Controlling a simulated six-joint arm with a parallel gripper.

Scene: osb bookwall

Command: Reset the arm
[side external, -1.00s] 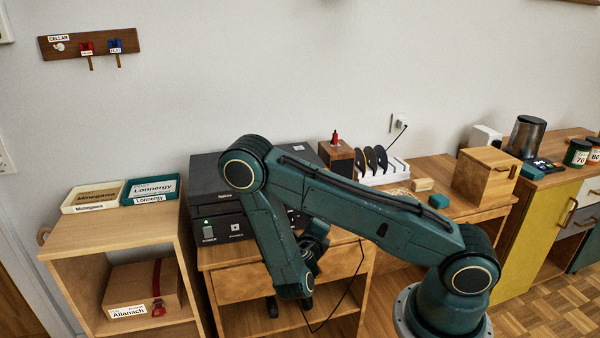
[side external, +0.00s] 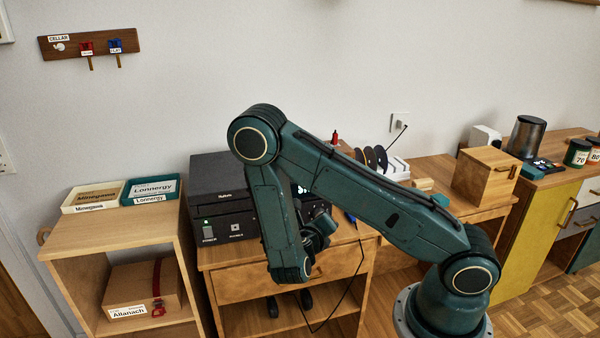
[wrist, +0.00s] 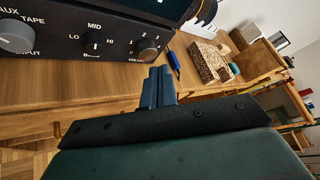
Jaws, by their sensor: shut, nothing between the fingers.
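My gripper (wrist: 159,86) shows in the wrist view with its two dark blue fingers together and nothing between them. It is in front of the black amplifier (wrist: 85,35) with its knobs, above the wooden desk top (wrist: 75,100). In the side view my arm is bent, with its elbow raised and its forearm hanging down in front of the desk. The fingers are mostly hidden there behind the wrist and forearm.
The amplifier (side external: 222,222) stands on the desk close behind my forearm. A speckled block (wrist: 209,62) and a blue pen-like thing (wrist: 173,64) lie on the desk. A shelf (side external: 120,240) with trays stands at left. A wooden box (side external: 484,178) stands at right.

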